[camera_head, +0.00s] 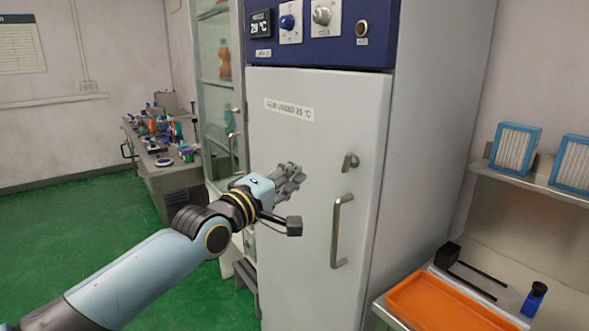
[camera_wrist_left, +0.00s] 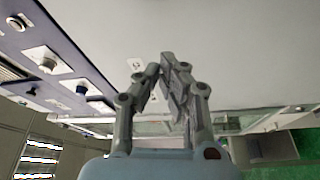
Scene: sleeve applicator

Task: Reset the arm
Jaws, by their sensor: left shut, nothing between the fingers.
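My left arm reaches in from the lower left of the head view. Its left gripper (camera_head: 290,180) is in front of the pale door of a tall cabinet (camera_head: 290,135), to the left of the door's long metal handle (camera_head: 338,232). In the left wrist view the fingers of the left gripper (camera_wrist_left: 168,72) are closed together with nothing between them. I cannot tell whether the fingertips touch the door. My right gripper is in neither view.
The cabinet's blue control panel (camera_head: 375,35) has knobs and a temperature display. An orange tray (camera_head: 440,305) lies on a bench at the lower right, beside a small blue bottle (camera_head: 534,300). Blue-framed filters (camera_head: 515,150) stand on a shelf. A cluttered desk (camera_head: 160,165) stands back left. Green floor is clear at left.

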